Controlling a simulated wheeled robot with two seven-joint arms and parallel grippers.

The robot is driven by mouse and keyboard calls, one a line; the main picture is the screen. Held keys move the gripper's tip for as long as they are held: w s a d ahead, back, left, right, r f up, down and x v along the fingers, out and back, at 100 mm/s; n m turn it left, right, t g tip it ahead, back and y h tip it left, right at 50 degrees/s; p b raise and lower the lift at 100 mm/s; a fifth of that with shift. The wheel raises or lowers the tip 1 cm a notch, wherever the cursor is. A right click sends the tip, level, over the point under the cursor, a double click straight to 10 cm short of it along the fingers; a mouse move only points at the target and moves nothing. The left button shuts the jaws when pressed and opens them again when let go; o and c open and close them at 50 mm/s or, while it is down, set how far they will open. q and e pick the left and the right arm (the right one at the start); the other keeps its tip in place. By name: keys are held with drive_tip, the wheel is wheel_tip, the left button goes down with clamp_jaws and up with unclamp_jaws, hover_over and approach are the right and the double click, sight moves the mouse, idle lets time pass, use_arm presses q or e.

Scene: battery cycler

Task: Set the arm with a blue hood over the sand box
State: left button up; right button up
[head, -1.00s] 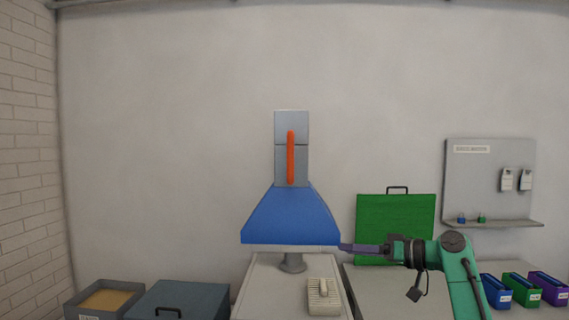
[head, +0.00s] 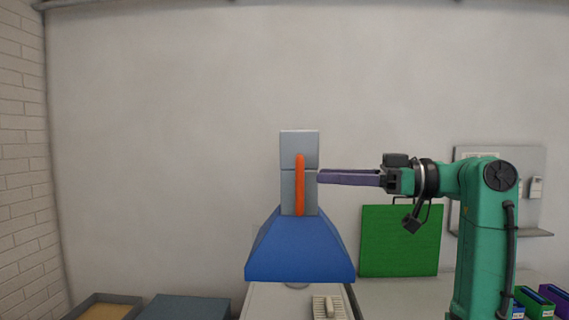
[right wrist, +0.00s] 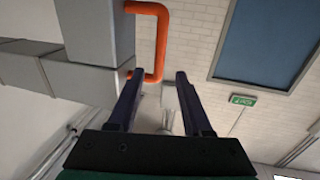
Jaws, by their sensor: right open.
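The blue hood (head: 300,250) hangs at the centre of the head view, under a grey square duct arm (head: 287,190). An orange handle (head: 300,185) stands upright on the duct's front; it also shows in the right wrist view (right wrist: 162,40). My right gripper (head: 320,177) reaches in from the right at the handle's height, its fingertips by the duct's right side. In the right wrist view it is open and empty, with the handle ahead of the fingertips, not between them. The sand box (head: 138,304) is at the lower left, partly cut off. My left gripper is out of view.
A dark grey lidded box (head: 185,308) stands right of the sand box. A pale bench (head: 262,300) with a ribbed block (head: 328,306) lies below the hood. A green panel (head: 400,240) stands behind my right arm. Blue, green and purple bins are at the lower right.

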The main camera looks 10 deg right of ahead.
sight(298, 179)
drive_tip(key=p+x, duration=0.3)
drive_tip(key=x, duration=0.6)
drive_tip(key=shift+w+a, duration=0.1)
drive_tip(key=shift+w, duration=0.05)
clamp_jaws()
idle(0.9)
